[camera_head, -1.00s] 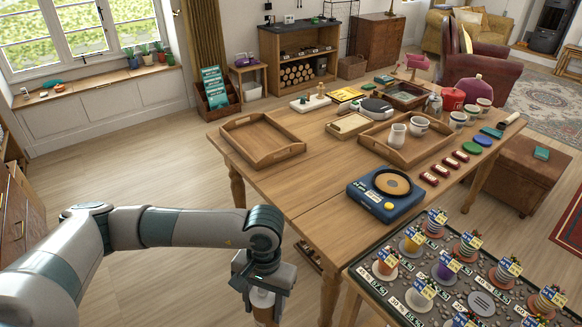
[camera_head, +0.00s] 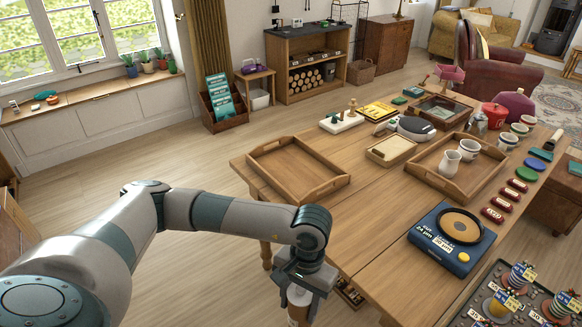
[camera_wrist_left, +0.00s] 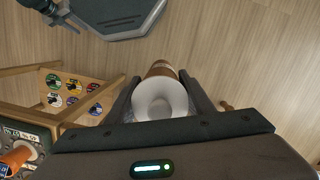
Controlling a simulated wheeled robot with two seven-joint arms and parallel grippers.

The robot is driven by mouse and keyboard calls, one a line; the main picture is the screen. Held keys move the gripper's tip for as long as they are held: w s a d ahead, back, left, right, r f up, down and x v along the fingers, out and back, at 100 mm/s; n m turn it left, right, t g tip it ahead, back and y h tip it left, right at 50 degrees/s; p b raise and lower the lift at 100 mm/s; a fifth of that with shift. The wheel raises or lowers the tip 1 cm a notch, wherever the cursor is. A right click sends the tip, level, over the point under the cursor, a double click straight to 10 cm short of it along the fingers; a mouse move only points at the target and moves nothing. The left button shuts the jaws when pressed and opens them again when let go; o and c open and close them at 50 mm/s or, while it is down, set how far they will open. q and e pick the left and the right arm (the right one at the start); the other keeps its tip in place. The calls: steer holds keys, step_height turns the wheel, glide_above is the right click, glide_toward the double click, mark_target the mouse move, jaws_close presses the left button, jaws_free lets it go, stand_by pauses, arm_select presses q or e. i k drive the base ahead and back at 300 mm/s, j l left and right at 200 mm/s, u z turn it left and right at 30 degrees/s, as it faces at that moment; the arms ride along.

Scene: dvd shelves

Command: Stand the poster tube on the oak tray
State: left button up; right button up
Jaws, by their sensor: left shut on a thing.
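The poster tube (camera_head: 298,309) is brown with a white end. My left gripper (camera_head: 300,288) is shut on it beside the near left part of the table, and the frame edge cuts off its lower part. In the left wrist view the tube's white end (camera_wrist_left: 160,99) shows between the two fingers, with a little of the brown body beyond. A shallow wooden tray (camera_head: 297,168), likely the oak tray, lies empty at the table's left end, farther away than the gripper. My right gripper is not in view.
A second wooden tray (camera_head: 433,180) holds a white jug and cups. A blue scale-like device (camera_head: 452,238) stands near the table's front edge. Bare table top (camera_head: 350,215) lies between it and the empty tray. The floor left of the table is clear.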

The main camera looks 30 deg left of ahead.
mark_target(296, 171)
steer(key=i+j, duration=0.1)
steer(key=j, duration=0.45)
steer(key=i+j, duration=0.1)
steer(key=j, duration=0.45)
steer(key=i+j, duration=0.15)
steer(key=j, duration=0.4)
